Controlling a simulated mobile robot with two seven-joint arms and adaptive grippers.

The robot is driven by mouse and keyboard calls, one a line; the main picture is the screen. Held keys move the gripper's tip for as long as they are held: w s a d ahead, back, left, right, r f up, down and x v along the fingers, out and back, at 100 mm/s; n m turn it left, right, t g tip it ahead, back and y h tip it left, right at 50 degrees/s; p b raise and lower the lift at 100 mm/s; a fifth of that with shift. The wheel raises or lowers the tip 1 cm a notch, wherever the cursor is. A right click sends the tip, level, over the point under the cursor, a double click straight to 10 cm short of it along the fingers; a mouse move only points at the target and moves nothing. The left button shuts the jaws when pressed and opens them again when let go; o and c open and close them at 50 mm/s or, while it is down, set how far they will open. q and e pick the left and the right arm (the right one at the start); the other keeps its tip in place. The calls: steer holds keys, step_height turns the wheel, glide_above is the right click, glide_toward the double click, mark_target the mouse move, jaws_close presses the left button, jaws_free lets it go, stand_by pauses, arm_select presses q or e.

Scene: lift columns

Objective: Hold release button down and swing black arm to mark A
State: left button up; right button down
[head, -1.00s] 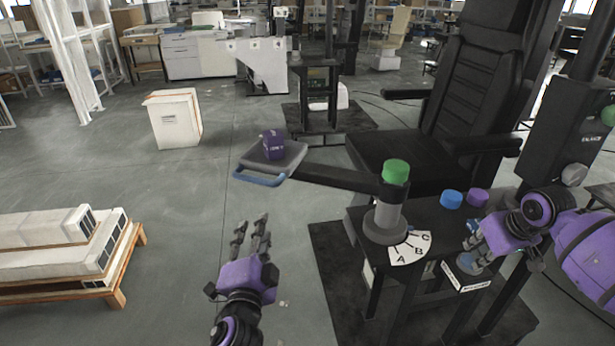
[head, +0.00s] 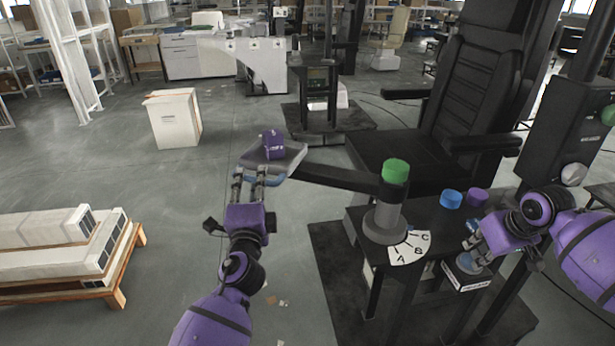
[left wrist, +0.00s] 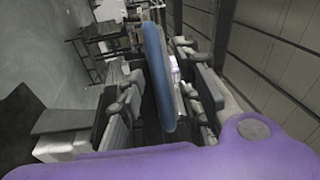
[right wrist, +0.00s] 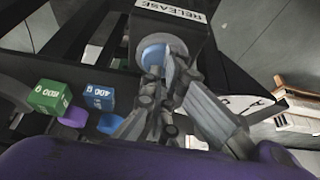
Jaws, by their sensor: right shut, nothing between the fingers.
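The black arm (head: 335,178) reaches left from a grey post with a green cap (head: 396,171). Its outer end carries a grey tray (head: 291,158) with a blue handle (left wrist: 158,80). A white dial (head: 411,247) with letters A, B and C lies at the post's foot. My left gripper (head: 262,176) is at the handle, its fingers apart on either side of the bar in the left wrist view. My right gripper (right wrist: 160,75) is shut, fingertips at the blue release button (right wrist: 153,48) by the RELEASE label. The fingers partly hide the button; I cannot tell how far it is pressed.
A purple block (head: 273,146) sits on the tray. Blue and purple knobs (head: 451,199) stand on the black table near my right arm. A black chair (head: 440,130) is behind the arm. Floor at the left is free up to a pallet (head: 70,250).

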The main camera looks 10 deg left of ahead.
arm_select(q)
steer(key=shift+x, duration=0.8)
